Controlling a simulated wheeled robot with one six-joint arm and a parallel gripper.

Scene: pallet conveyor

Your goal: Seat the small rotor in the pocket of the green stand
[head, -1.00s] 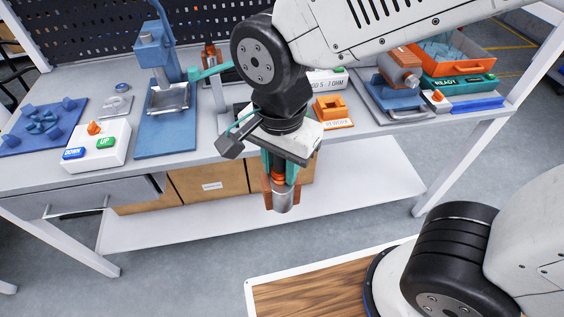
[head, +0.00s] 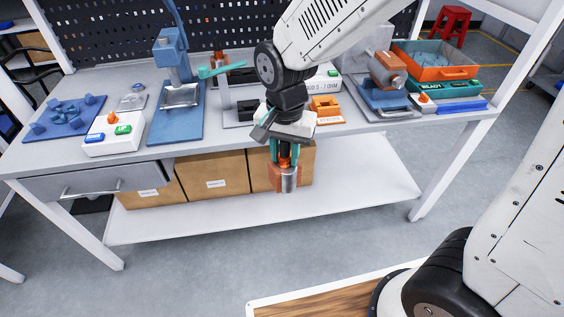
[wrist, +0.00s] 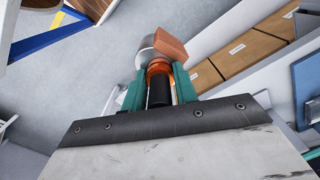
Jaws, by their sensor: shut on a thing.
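My gripper (head: 284,157), with teal fingers, is shut on the small rotor (head: 289,181). The rotor has a silver cylinder, an orange collar and a copper-brown block, and hangs below the fingers in front of the bench edge, clear of any surface. The wrist view shows the rotor (wrist: 147,58) at the far end of the teal fingers (wrist: 158,88), with a black shaft between them. I cannot make out a green stand with a pocket for certain; a green box marked READY (head: 452,88) stands at the bench's right end.
The bench (head: 225,127) carries a blue press (head: 175,125), a white button box (head: 112,136), a blue mat with parts (head: 62,120), an orange block (head: 325,108), a blue fixture (head: 385,97) and an orange bin (head: 436,68). Cardboard boxes (head: 214,176) sit below. Floor in front is open.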

